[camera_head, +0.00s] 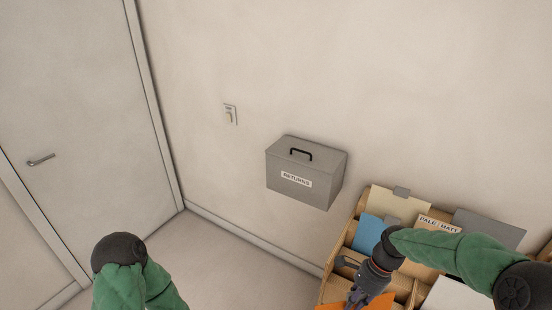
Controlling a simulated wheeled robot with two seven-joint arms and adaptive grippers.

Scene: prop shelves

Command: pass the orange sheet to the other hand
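The orange sheet (382,301) shows only as a small part at the bottom edge, on both sides of my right gripper. My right gripper (358,301) reaches down over the front of the wooden rack, right at the orange sheet. Its fingertips are small and partly cut off by the frame, so I cannot tell whether they are shut on the sheet. My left arm shows at the lower left, but its gripper is out of view.
The wooden rack (341,248) at the lower right has compartments with a blue sheet (368,233), a beige sheet (397,206), a grey sheet (490,229) and a "PALE / MATT" label (440,224). A grey "RETURNS" box (305,172) is at the wall. Floor at lower middle is clear.

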